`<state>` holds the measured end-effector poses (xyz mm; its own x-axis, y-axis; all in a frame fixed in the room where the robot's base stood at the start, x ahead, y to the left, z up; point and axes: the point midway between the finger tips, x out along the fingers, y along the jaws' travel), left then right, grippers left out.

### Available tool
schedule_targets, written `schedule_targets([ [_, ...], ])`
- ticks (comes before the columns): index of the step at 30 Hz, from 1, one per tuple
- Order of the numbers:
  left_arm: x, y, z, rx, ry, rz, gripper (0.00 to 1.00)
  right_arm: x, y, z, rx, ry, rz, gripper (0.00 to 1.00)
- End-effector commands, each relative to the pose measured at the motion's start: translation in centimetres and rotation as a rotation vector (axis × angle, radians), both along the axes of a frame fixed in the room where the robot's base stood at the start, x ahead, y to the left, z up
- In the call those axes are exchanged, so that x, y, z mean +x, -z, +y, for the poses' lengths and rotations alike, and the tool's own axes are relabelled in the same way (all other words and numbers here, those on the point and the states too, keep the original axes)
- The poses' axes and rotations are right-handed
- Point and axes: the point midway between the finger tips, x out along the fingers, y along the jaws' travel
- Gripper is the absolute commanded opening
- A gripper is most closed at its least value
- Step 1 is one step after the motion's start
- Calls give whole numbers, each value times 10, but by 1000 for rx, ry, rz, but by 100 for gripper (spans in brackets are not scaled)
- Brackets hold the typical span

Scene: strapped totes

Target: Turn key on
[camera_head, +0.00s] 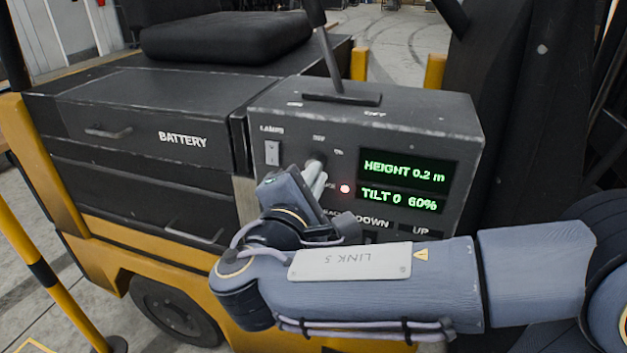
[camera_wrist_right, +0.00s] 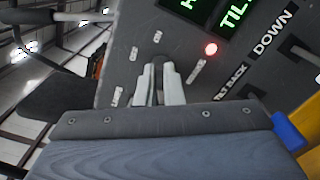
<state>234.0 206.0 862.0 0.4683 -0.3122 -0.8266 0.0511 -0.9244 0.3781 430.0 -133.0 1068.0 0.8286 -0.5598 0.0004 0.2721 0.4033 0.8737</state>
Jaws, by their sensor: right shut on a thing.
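The key (camera_head: 317,159) sits in the front of the dark grey control box (camera_head: 370,112), between the "LAMPS" switch and the green display. Small "OFF" and "ON" labels lie above it and to its right. My right gripper (camera_head: 315,177) is shut on the key, its pale fingers reaching up to it from below. In the right wrist view the two fingers (camera_wrist_right: 159,80) close around the dark key (camera_wrist_right: 158,62), which is mostly hidden between them. Its exact angle cannot be told. My left gripper is not in view.
The display (camera_head: 405,186) is lit with height and tilt readings. A red light (camera_head: 345,188) glows beside it. The lamps switch (camera_head: 272,152) is left of the key. A lever (camera_head: 331,65) stands on the box top. My forearm covers part of the lower panel buttons.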

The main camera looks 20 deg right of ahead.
Motion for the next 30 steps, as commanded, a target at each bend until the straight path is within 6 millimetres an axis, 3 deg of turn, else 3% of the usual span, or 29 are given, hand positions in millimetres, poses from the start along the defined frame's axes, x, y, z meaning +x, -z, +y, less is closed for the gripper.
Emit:
schedule_targets([
  [6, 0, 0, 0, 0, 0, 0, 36, 0, 1, 0, 1, 0, 2, 0],
  [7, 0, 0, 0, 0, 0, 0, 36, 0, 1, 0, 1, 0, 2, 11],
  [11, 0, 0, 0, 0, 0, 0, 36, 0, 1, 0, 0, 0, 2, 28],
  [22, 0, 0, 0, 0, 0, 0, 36, -5, 0, 4, -1, -1, 1, 29],
  [30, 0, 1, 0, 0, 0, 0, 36, -41, 1, 29, -1, -4, 1, 29],
])
